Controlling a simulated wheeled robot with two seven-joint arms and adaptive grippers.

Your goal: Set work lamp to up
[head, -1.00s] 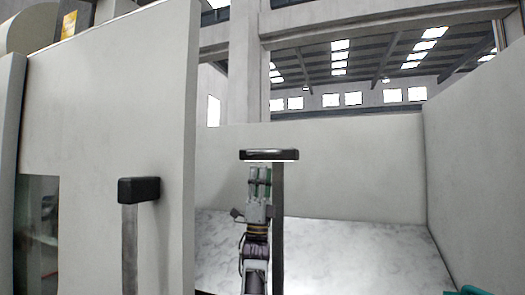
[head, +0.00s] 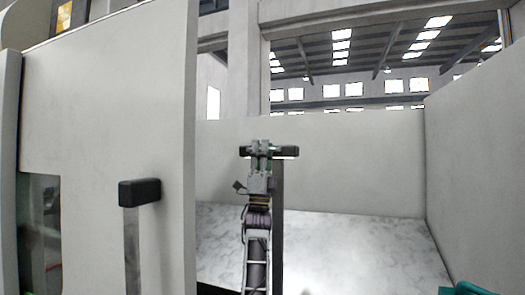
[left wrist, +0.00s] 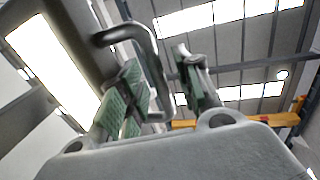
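The work lamp is a dark bar-shaped head (head: 288,152) on a dark upright post (head: 279,230), with a bright strip along its underside. My left gripper (head: 261,148) is raised in front of the lamp head and overlaps its left and middle part. In the left wrist view, the dark lamp head (left wrist: 82,38) is close at upper left. A dark curved bar (left wrist: 150,62) stands between the green-padded fingers of the left gripper (left wrist: 160,90). The fingers are apart; I cannot tell if either touches the bar. My right gripper is not in view.
A similar dark head (head: 140,191) on a post stands at left, before a pale panel (head: 110,110). Pale walls (head: 340,160) enclose the back and right. Something teal (head: 470,289) shows at bottom right.

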